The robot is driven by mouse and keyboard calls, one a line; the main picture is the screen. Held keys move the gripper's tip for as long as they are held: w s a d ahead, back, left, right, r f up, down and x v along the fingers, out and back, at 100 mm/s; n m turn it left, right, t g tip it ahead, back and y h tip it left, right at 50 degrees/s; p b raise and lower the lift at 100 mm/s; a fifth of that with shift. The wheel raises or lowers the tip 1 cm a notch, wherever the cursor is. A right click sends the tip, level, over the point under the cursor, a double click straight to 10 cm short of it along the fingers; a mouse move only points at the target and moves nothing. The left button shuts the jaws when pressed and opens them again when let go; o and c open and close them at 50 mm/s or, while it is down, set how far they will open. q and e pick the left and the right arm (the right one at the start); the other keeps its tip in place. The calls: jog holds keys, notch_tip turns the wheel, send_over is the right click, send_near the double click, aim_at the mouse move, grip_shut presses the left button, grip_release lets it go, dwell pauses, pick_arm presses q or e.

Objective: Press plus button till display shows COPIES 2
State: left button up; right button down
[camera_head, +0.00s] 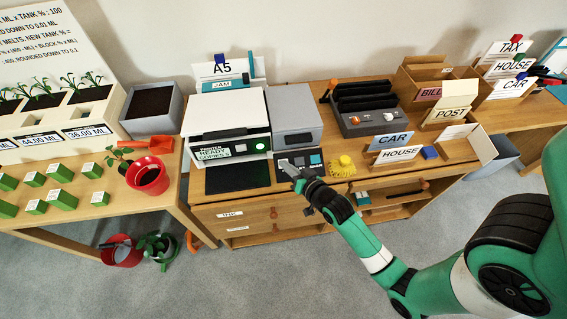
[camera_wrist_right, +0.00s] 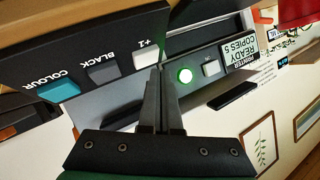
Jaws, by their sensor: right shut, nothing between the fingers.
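The printer (camera_head: 226,112) is white with a dark front. Its display (camera_wrist_right: 240,48) reads PRINTER READY, COPIES and what looks like 5 in the right wrist view; the head view also shows the display (camera_head: 214,151), but its number is too small to read. The pale plus button, marked +1 (camera_wrist_right: 146,58), sits on a dark panel beside a grey BLACK button (camera_wrist_right: 103,74) and a blue COLOUR button (camera_wrist_right: 59,90). My right gripper (camera_wrist_right: 161,70) is shut and empty, its tips close to the +1 button; I cannot tell whether they touch. My left gripper is not in view.
A green lit round button (camera_wrist_right: 185,75) and a small pale button (camera_wrist_right: 210,68) are on the printer front. A yellow object (camera_head: 342,165) lies right of the button panel. The dark output tray (camera_head: 237,178) is left of it. Card holders (camera_head: 400,148) stand further right.

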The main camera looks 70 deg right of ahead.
dwell(0.5)
jog(key=shift+w+d+f, duration=0.1)
jog(key=shift+d+f, duration=0.1)
jog(key=shift+f, duration=0.2)
jog(key=shift+w+d+f+b, duration=0.1)
jog(key=shift+d+f+b, duration=0.05)
jog(key=shift+f+b, duration=0.25)
dwell(0.5)
jog(key=shift+r, duration=0.1)
jog(key=shift+s+a+r+p, duration=0.2)
jog(key=shift+a+r+p, duration=0.15)
jog(key=shift+r+p, duration=0.45)
jog(key=shift+f, duration=0.1)
jog(key=p, duration=0.1)
jog(key=r, duration=0.1)
jog(key=a+r+p, duration=0.1)
jog(key=shift+s+r+p, duration=0.1)
jog(key=shift+s+p, duration=0.2)
jog(key=shift+s+a+r+p, duration=0.2)
jog(key=shift+a+r+p, duration=0.1)
jog(key=shift+r+p, duration=0.25)
jog(key=shift+s+a+r+p, duration=0.2)
jog(key=shift+a+r+p, duration=0.05)
jog(key=shift+r+p, duration=0.25)
dwell(2.8)
